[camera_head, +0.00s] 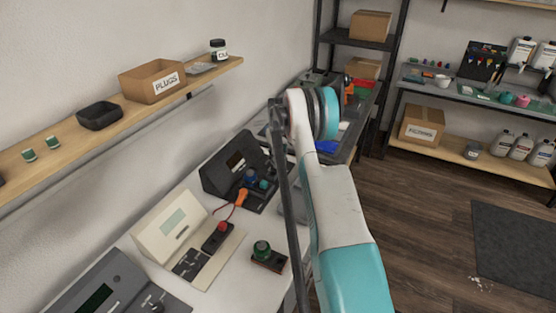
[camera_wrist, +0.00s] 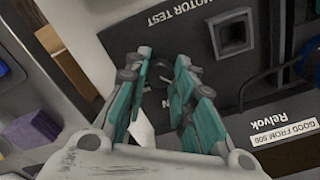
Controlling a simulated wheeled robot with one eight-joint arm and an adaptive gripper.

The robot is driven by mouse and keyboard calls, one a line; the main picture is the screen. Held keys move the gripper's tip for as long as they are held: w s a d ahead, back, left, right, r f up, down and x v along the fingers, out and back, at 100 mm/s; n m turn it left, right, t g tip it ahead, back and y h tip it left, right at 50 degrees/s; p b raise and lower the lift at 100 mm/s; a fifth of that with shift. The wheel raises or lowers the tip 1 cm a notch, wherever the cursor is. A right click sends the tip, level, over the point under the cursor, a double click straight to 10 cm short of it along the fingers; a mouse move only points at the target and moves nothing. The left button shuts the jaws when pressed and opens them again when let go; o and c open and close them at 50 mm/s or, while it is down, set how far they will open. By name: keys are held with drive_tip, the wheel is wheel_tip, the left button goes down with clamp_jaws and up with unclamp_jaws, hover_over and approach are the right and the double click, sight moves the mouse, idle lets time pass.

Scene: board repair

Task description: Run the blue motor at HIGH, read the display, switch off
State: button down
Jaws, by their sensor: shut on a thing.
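In the wrist view my gripper (camera_wrist: 163,62) has its teal fingers around a small dark knob (camera_wrist: 176,92) on a dark panel (camera_wrist: 208,22) marked MOTOR TEST, seen upside down. The fingers hide much of the knob, so its setting cannot be read. No reading is legible. My gripper is hidden in the head view.
A label (camera_wrist: 290,135) reads GOOD FROM 500, near a square socket (camera_wrist: 233,36). In the head view, a beige meter (camera_head: 172,222) and a green-topped part (camera_head: 262,249) are on the bench.

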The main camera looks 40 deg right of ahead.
drive_tip(key=shift+n, duration=2)
drive_tip(key=c, duration=1.3)
unclamp_jaws()
drive_tip(key=shift+c, duration=0.2)
wheel_tip(320, 180, up, 12)
